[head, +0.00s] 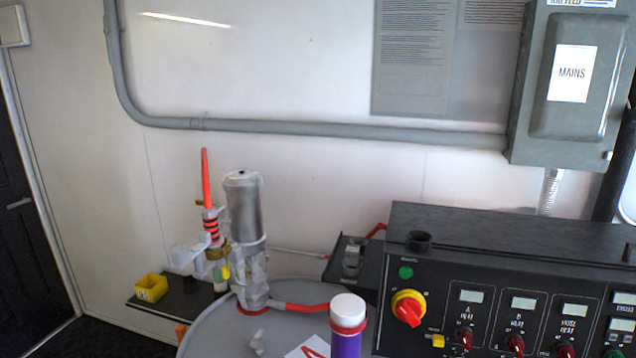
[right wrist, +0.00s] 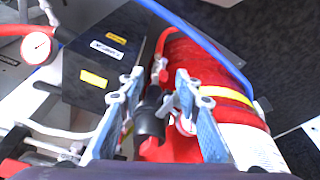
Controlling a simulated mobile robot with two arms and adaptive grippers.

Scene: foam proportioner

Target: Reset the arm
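My right gripper (right wrist: 158,82) shows in the right wrist view as two blue-padded fingers with a clear gap between their tips. It looks open. A black cylindrical fitting with a red end (right wrist: 150,118) appears between the fingers; I cannot tell whether they touch it, but they do not look closed on it. A red cylinder (right wrist: 195,65) with a yellow band and a white lower part lies just beyond the fingers. Neither of my grippers shows in the head view, and the left gripper is in no view.
In the head view a black control console (head: 450,235) with a red-yellow switch (head: 407,309) stands right. A silver cylinder (head: 245,210) and a purple white-capped cylinder (head: 346,340) stand near a grey round top (head: 290,291). The right wrist view shows a gauge (right wrist: 37,46) and blue hose (right wrist: 205,42).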

